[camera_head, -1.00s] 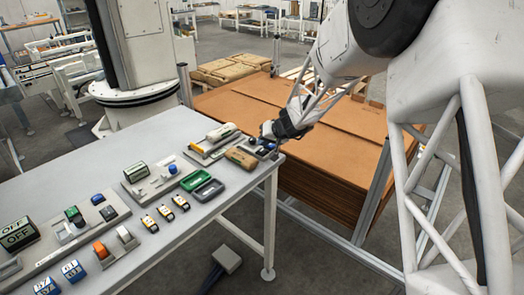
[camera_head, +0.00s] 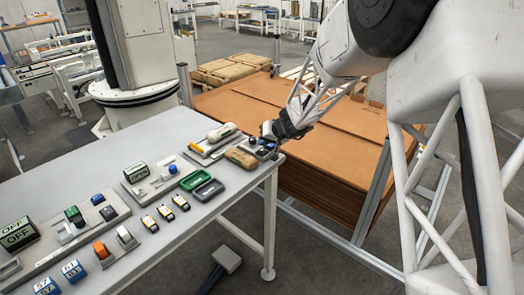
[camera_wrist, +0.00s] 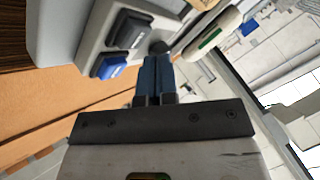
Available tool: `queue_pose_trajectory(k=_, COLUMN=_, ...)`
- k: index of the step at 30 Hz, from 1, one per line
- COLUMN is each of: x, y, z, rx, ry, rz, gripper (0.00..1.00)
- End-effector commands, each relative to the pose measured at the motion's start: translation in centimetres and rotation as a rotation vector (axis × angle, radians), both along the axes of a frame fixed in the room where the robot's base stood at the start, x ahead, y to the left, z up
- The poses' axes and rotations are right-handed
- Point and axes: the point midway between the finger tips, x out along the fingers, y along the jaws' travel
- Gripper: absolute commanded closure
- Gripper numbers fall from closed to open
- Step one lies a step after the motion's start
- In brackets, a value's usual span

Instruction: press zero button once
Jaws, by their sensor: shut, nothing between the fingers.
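A grey control panel (camera_wrist: 92,32) at the table's far right corner carries a blue button (camera_wrist: 110,67) and a dark button (camera_wrist: 128,28), each with a small label too small to read. I cannot tell which is the zero button. My gripper (camera_wrist: 155,60) is shut and empty, its blue fingers pointing at the panel.
A white-and-green device (camera_head: 221,132) and a brown block (camera_head: 240,157) lie close beside the panel. Green and dark trays (camera_head: 208,188) and several other switch panels stand along the table (camera_head: 130,143). A stack of brown cardboard (camera_head: 320,165) is behind the table's right edge.

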Motion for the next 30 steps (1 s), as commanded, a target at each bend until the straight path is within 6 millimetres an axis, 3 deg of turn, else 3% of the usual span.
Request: queue_pose_trajectory(k=30, x=0.01, y=0.0, z=-0.84, rx=0.0, ry=0.0, rz=0.0, gripper=1.0)
